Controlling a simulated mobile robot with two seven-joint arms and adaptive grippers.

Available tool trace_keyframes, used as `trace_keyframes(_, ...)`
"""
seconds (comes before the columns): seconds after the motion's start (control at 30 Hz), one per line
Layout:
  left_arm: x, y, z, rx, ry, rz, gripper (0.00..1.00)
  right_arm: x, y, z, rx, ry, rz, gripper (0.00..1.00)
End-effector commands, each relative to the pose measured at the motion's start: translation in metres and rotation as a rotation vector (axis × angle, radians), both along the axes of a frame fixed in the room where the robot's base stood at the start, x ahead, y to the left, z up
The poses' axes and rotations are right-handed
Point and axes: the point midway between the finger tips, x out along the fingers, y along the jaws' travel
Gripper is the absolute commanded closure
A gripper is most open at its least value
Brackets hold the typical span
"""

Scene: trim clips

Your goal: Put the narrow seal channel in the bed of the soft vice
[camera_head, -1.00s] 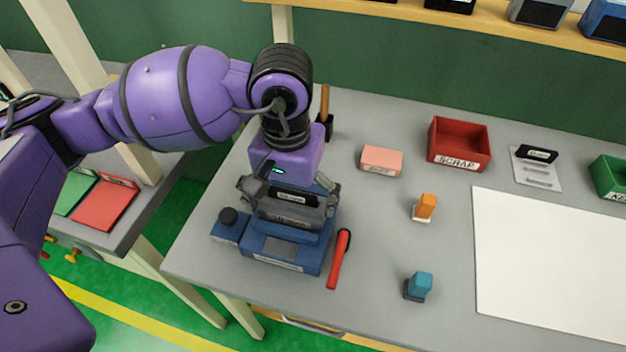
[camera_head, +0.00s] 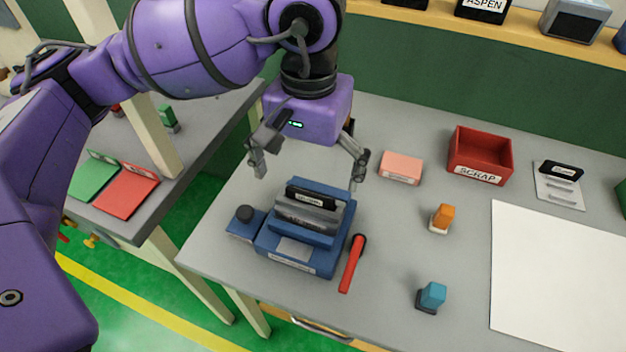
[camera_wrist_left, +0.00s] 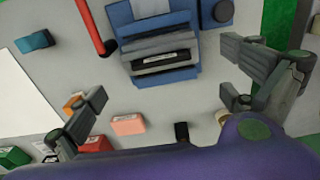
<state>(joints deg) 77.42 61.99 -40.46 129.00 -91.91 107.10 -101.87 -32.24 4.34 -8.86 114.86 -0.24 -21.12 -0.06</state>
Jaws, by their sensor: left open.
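The blue soft vice (camera_head: 292,255) stands near the table's left front; it also shows at the top of the left wrist view (camera_wrist_left: 203,75). A dark, narrow bar with a white label (camera_head: 311,197), which looks like the seal channel, lies along the vice bed, beside a grey jaw bar (camera_head: 305,214). The bar also shows in the left wrist view (camera_wrist_left: 160,59). Its label is too small to read. My left gripper (camera_head: 308,174) is open and empty, above and behind the vice, its fingers spread wide and apart from the bar. My right gripper is out of view.
A red-handled tool (camera_head: 351,266) lies right of the vice. A pink block (camera_head: 401,168), red scrap bin (camera_head: 480,155), orange piece (camera_head: 442,217) and blue piece (camera_head: 431,297) stand further right. Another dark labelled piece (camera_head: 562,170) lies on a white card. A white sheet (camera_head: 560,270) covers the table's right.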

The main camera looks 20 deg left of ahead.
Motion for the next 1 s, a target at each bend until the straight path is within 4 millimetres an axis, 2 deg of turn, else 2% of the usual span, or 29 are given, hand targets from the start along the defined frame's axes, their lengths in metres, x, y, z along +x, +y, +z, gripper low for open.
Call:
trace_keyframes(0.1, 0.001, 0.0, 0.02, -0.001, -0.003, 0.0, 0.0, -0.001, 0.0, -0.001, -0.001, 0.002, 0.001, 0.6)
trace_keyframes(0.3, 0.0, 0.0, 0.036, -0.001, -0.001, 0.0, 0.0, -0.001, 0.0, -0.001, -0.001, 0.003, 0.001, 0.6)
trace_keyframes(1.0, 0.0, 0.0, 0.037, 0.0, 0.0, 0.0, 0.0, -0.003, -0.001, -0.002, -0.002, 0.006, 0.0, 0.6)
